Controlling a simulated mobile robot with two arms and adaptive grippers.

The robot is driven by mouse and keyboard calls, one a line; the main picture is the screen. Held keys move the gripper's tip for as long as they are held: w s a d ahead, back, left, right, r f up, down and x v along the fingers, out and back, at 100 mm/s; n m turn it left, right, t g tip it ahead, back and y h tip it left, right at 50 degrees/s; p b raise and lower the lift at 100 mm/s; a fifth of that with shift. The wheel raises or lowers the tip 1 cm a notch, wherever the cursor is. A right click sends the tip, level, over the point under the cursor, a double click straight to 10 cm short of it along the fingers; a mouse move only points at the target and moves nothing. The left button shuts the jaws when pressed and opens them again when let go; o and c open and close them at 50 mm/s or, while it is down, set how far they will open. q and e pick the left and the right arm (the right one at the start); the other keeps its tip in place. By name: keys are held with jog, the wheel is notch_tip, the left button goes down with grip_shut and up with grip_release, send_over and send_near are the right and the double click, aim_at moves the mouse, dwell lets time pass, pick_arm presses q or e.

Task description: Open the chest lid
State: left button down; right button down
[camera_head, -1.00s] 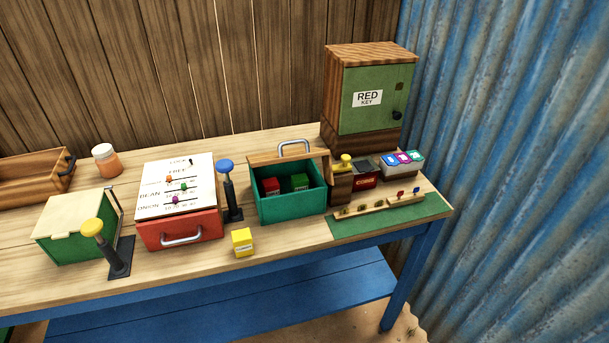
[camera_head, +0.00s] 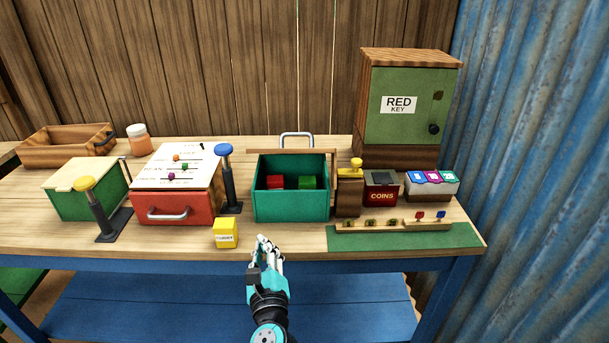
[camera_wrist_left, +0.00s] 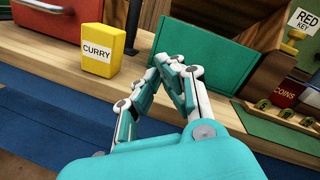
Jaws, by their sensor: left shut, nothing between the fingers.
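The teal chest (camera_head: 290,206) stands near the front middle of the table. Its inside shows, with a red block (camera_head: 276,182) and a green block (camera_head: 307,182) in it. A wooden lid edge (camera_head: 265,153) with a metal handle (camera_head: 297,137) shows at the chest's back; the lid appears raised. My left gripper (camera_head: 264,243) is shut and empty, in front of the chest and apart from it, near the table's front edge. In the left wrist view, its fingers (camera_wrist_left: 172,70) point toward the chest's teal front (camera_wrist_left: 203,30). My right gripper is out of view.
A yellow curry box (camera_head: 226,236) stands left of my left gripper. A red drawer box (camera_head: 172,207) and blue-topped post (camera_head: 228,175) stand left of the chest. A yellow-topped wooden block (camera_head: 349,192) and coin box (camera_head: 381,190) stand to its right.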

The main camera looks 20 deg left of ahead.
pick_arm(q)
jog(key=w+d+r+m+t+h, duration=0.2)
jog(key=w+d+r+m+t, duration=0.3)
jog(key=m, duration=0.3)
jog(key=shift+m+g, duration=0.4)
jog(key=shift+g, duration=0.1)
jog(key=p+x, duration=0.1)
jog(key=x, duration=0.2)
jog(key=r+p+x, duration=0.1)
jog(key=x, duration=0.3)
jog(key=r+p+x, duration=0.1)
jog(key=x, duration=0.2)
jog(key=shift+d+r, duration=0.25)
jog(key=shift+r, duration=0.05)
jog(key=shift+w+r, duration=0.25)
jog(key=shift+r, duration=0.25)
jog(key=shift+w+a, duration=0.1)
